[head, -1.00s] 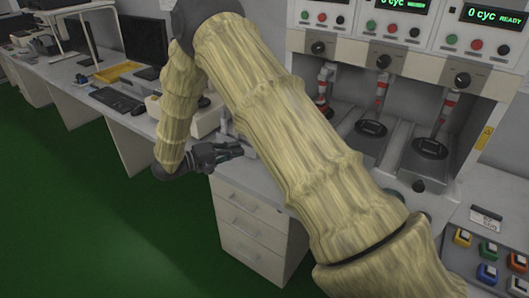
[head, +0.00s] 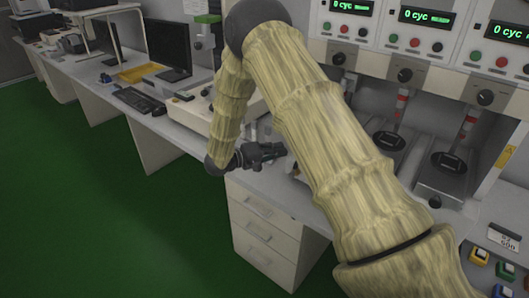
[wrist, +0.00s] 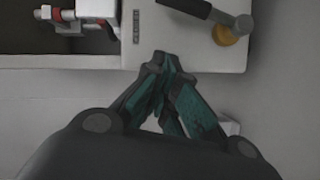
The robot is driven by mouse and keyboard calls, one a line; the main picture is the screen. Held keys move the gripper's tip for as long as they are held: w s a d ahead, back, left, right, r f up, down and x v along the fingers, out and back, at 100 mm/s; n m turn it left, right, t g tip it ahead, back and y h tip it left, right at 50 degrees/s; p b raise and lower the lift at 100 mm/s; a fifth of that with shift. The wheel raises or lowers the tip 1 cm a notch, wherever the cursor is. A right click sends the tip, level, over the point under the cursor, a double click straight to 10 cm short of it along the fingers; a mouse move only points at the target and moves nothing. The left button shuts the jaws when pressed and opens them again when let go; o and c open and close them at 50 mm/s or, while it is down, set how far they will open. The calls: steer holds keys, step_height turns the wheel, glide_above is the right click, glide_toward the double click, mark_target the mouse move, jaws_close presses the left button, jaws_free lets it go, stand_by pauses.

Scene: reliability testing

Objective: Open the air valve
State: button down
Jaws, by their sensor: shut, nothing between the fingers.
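My gripper (head: 272,151) hangs over the bench edge above the drawer cabinet in the head view. In the wrist view my gripper (wrist: 158,62) has its fingers drawn together at the tips, with nothing between them. Just past the tips is a pale panel or box (wrist: 180,50) with a small dark label. On it, up and to the right of the tips, sits a dark lever handle (wrist: 186,6) on a round brass-coloured fitting (wrist: 228,34), which looks like the air valve. The fingers are apart from it. In the head view I cannot pick the valve out; my arm covers part of that area.
Test stations with red-and-silver plungers (head: 402,100) and black pedals (head: 390,140) stand at the right. A drawer cabinet (head: 265,225) is under the bench. A monitor (head: 168,45) and keyboard (head: 138,100) are at the left. A red-and-white fitting (wrist: 75,18) is upper left in the wrist view.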

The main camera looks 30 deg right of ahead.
steer(key=shift+s+d+f+p, duration=0.1)
steer(key=shift+s+f, duration=0.05)
steer(key=shift+s, duration=0.5)
steer(key=shift+s+d+f+p, duration=0.1)
steer(key=shift+s+f+p, duration=0.1)
steer(key=shift+s, duration=0.4)
steer(key=shift+s+d+f+p, duration=0.1)
steer(key=shift+s+f, duration=0.05)
steer(key=shift+s, duration=0.5)
